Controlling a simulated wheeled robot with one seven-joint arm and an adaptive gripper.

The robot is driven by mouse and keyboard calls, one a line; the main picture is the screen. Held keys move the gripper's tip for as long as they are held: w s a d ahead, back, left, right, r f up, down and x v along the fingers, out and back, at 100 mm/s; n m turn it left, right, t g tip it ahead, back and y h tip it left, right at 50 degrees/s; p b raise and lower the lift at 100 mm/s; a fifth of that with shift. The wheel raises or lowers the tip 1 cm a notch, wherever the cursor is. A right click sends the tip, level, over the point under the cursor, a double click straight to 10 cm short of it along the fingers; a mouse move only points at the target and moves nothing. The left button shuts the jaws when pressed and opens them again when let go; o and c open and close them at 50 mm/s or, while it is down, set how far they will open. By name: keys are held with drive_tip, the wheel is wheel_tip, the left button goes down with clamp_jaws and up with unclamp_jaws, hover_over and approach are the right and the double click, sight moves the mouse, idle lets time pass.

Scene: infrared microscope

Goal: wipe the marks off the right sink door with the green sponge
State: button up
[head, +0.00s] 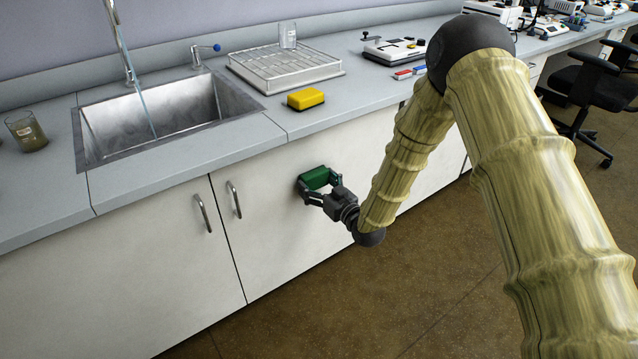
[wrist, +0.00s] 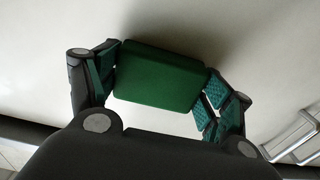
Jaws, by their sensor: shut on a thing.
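The green sponge (head: 315,178) is held between the fingers of my gripper (head: 318,189) in front of the right sink door (head: 275,245). In the wrist view the sponge (wrist: 160,76) sits between both fingers, with the pale door surface (wrist: 60,25) behind it and a dark shadow beside it. I cannot tell if the sponge touches the door. The sponge is right of the door's metal handle (head: 234,199) and near the door's upper part. No marks can be made out on the visible door; the sponge and gripper hide part of it.
The left door (head: 120,265) has its own handle (head: 202,213). Above are the sink (head: 160,118) with running water, a yellow sponge (head: 306,99), a drying rack (head: 285,66) and a beaker (head: 26,131). The brown floor (head: 400,300) before the cabinets is clear.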

drive_tip(key=shift+p+v, duration=0.85)
drive_tip(key=shift+v, duration=2.1)
drive_tip(key=shift+s+d, duration=0.1)
drive_tip(key=v, duration=0.2)
drive_tip(key=shift+s+d+p, duration=0.2)
drive_tip(key=shift+s+p, duration=0.1)
drive_tip(key=shift+p, duration=0.1)
drive_tip(key=shift+b+x, duration=0.35)
drive_tip(key=shift+x, duration=3.05)
drive_tip(key=shift+x, duration=1.05)
